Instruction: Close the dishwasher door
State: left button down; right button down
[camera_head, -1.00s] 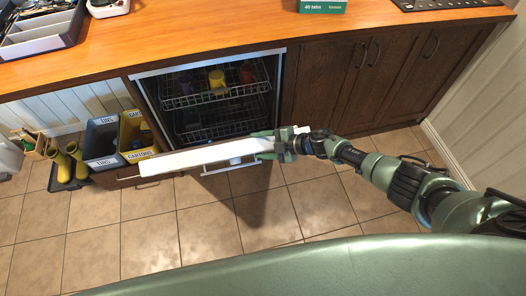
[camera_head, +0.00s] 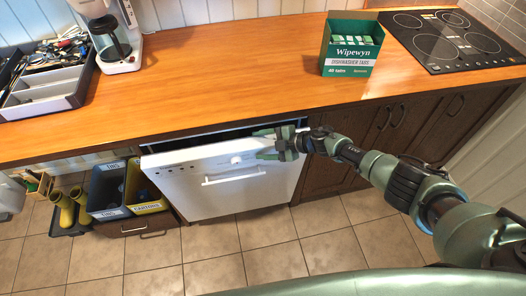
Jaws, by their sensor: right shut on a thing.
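The dishwasher door (camera_head: 222,192) is white with a bar handle (camera_head: 234,177) and a round knob near its top. It stands nearly upright under the counter. A dark gap shows between its top edge and the counter, so it is slightly ajar. My right gripper (camera_head: 272,145) is at the top right part of the door, shut on its edge; the exact contact is partly hidden by the fingers. The racks inside are hidden behind the door. My left gripper is not in view.
The wooden counter (camera_head: 230,80) carries a utensil tray (camera_head: 48,92), a coffee maker (camera_head: 112,38), a green box of dishwasher tabs (camera_head: 347,58) and a hob (camera_head: 455,38). Bins (camera_head: 108,187) and yellow boots (camera_head: 66,208) stand left of the door. The tiled floor (camera_head: 215,265) in front is clear.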

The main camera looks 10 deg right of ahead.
jog(key=shift+w+d+f, duration=0.2)
jog(key=shift+w+f, duration=0.2)
jog(key=shift+w, duration=0.05)
jog(key=c, duration=0.7)
grip_release()
jog(key=shift+o, duration=0.3)
jog(key=shift+w+f, duration=0.1)
jog(key=shift+w, duration=0.1)
jog(key=shift+s+d+r, duration=0.1)
jog(key=shift+d+r, duration=0.05)
jog(key=shift+r, duration=0.15)
jog(key=p+v, duration=0.1)
jog(key=v, duration=0.6)
jog(key=shift+d, duration=0.1)
